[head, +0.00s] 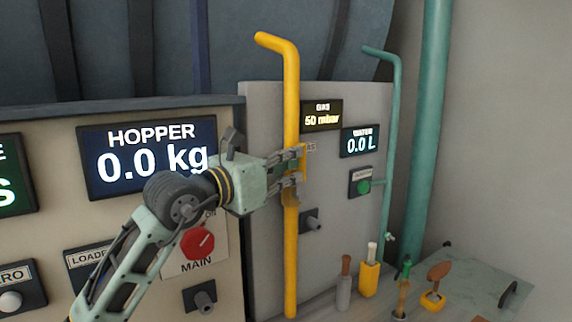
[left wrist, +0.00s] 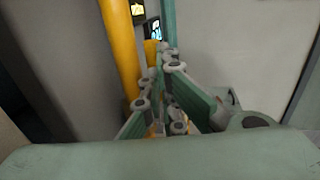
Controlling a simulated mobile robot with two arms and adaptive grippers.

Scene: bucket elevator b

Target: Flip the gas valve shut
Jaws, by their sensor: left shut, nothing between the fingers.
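The yellow gas pipe (head: 291,95) runs down the grey panel, bent at its top. A small yellow part, apparently the gas valve (head: 303,158), shows beside the pipe near a small gas label; the fingers hide much of it, so I cannot tell its position. My left gripper (head: 297,173) is shut and empty, at the pipe at valve height. In the left wrist view the pipe (left wrist: 121,50) passes left of the fingers (left wrist: 158,92), and a yellow piece (left wrist: 152,50) shows just beyond them. Contact is unclear. My right gripper is not in view.
The gas display (head: 321,116) reads 50 mbar. A water display (head: 360,142), a green button (head: 364,187) and a teal pipe (head: 391,130) are to the right. A red main knob (head: 201,243) is left.

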